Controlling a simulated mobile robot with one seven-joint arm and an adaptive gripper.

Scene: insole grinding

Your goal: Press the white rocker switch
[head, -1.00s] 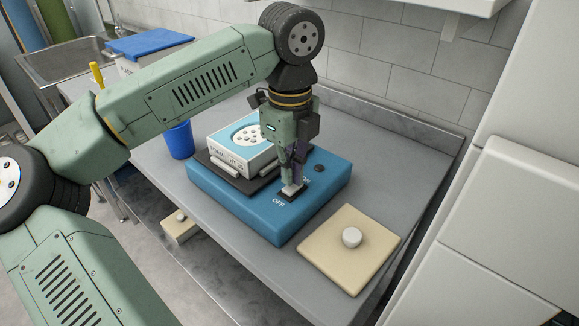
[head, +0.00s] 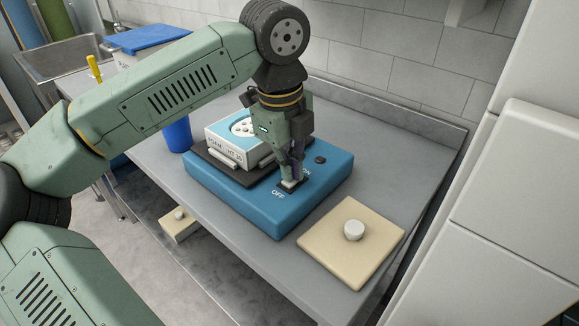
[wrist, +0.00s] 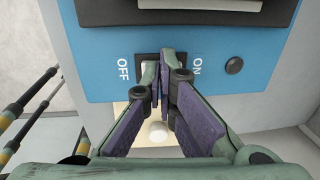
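The white rocker switch (head: 288,185) sits in a dark frame on top of the blue machine base (head: 240,206), between the OFF and ON labels. In the wrist view the switch (wrist: 149,70) is partly covered by my fingers. My gripper (head: 291,178) points down over the switch, with its fingertips at or just above it; I cannot tell whether they touch. In the wrist view my gripper's fingers (wrist: 160,68) converge to closed tips with nothing seen between them.
A dark round button (head: 320,160) is beside ON. A white and blue box (head: 238,152) stands on the base's dark plate. A beige board with a white knob (head: 353,230) lies in front to the right. A blue cup (head: 177,135) is behind left.

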